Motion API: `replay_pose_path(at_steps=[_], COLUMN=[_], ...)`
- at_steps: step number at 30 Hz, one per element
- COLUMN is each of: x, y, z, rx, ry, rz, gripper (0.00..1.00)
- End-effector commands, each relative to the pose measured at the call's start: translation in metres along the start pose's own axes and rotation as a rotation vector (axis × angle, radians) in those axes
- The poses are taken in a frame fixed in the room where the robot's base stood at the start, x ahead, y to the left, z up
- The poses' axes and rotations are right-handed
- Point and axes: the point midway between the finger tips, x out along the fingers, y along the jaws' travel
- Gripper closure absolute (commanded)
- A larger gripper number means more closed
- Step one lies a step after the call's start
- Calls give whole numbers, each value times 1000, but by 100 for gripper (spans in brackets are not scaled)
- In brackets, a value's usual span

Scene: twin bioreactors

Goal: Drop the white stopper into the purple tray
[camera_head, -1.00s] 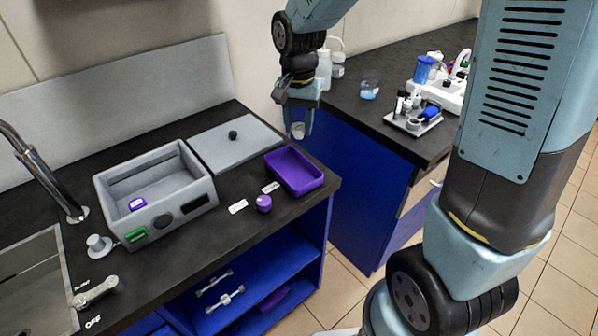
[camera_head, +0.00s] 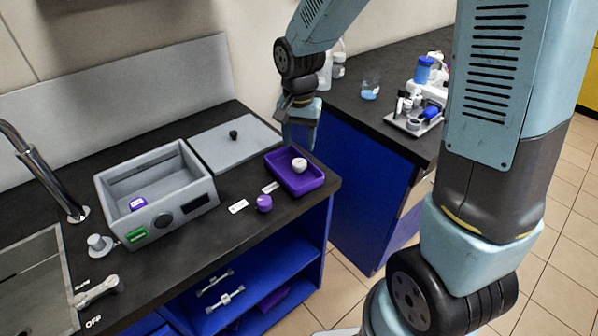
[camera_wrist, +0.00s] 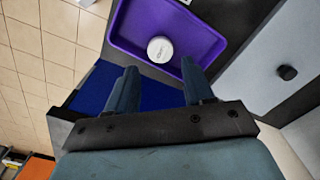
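The white stopper (camera_head: 299,165) lies inside the purple tray (camera_head: 315,182) on the black counter. In the wrist view the stopper (camera_wrist: 160,49) rests on the floor of the tray (camera_wrist: 205,50), near the wall closest to my gripper. My gripper (camera_head: 299,143) is just behind the tray in the head view.
A grey bath (camera_head: 155,190) holds a purple-capped item (camera_head: 138,204). Its grey lid (camera_head: 235,143) lies beside the tray. A purple stopper (camera_head: 264,203) and white labels are on the counter in front. The sink (camera_head: 35,285) is at left. A second bench with lab equipment stands behind right.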

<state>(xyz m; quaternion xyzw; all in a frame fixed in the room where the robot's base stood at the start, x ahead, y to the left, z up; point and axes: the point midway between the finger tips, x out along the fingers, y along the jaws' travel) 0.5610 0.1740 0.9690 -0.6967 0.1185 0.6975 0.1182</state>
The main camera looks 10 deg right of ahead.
Motion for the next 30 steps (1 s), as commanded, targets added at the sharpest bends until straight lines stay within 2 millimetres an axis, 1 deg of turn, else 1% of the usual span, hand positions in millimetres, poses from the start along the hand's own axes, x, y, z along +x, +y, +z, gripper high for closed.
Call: replay_pose_path(at_steps=[1,5,12,16,20,30], x=[0,0,-1,-8,-26,-93], y=[0,0,0,0,0,-1], z=[0,0,0,-1,-2,-2], rx=[0,0,1,0,0,0], ry=[0,0,0,3,4,3], rz=[0,0,0,-2,-3,-2], gripper=[43,31,31,31,31,31])
